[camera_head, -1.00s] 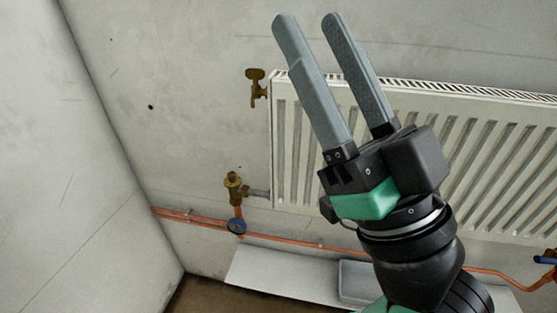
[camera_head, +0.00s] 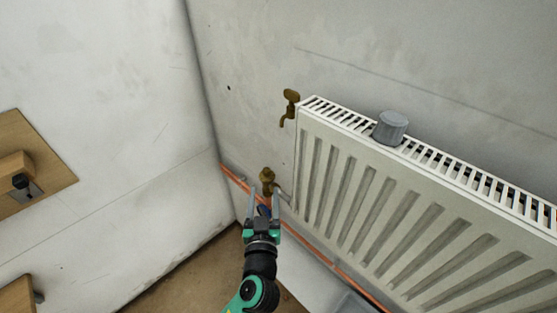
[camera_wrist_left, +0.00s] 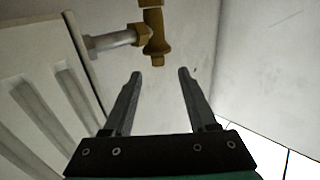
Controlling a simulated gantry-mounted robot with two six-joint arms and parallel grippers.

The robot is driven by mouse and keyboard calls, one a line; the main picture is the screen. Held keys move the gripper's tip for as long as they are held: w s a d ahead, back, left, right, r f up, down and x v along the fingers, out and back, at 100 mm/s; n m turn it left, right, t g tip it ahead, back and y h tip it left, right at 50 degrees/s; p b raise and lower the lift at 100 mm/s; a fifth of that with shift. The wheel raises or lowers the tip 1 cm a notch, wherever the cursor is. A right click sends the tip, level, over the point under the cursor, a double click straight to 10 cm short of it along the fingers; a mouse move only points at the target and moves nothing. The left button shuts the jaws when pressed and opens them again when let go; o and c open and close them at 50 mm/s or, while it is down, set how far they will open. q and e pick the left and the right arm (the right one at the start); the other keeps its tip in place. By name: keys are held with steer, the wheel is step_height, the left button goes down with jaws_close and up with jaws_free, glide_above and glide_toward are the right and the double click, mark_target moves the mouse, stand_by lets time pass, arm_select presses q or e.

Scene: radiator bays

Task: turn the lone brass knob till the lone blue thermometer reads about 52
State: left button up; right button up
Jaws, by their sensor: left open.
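A brass knob (camera_head: 267,174) tops a valve at the radiator's lower left end in the head view. The brass valve also shows at the top of the left wrist view (camera_wrist_left: 156,40), cut off by the frame edge. A blue thermometer (camera_head: 263,211) sits below the valve, partly hidden behind my left gripper; its reading is not legible. My left gripper (camera_head: 264,192) is open and empty, fingers pointing up toward the valve. In the wrist view the open fingertips (camera_wrist_left: 160,74) are on either side of an empty gap, with the valve beyond. My right gripper is out of view.
A white radiator (camera_head: 340,185) stands right of the valve, with a grey cylinder (camera_head: 391,127) on top. A brass tap (camera_head: 289,105) is on the wall above. A copper pipe (camera_head: 331,263) runs low along the wall. Wooden boards (camera_head: 50,165) are at the left.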

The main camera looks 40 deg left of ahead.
mark_target(267, 169)
arm_select(q)
steer(key=b+x, duration=0.3)
steer(key=x, duration=0.8)
steer(key=shift+w+a, duration=0.1)
steer(key=shift+w, duration=0.3)
jaws_close()
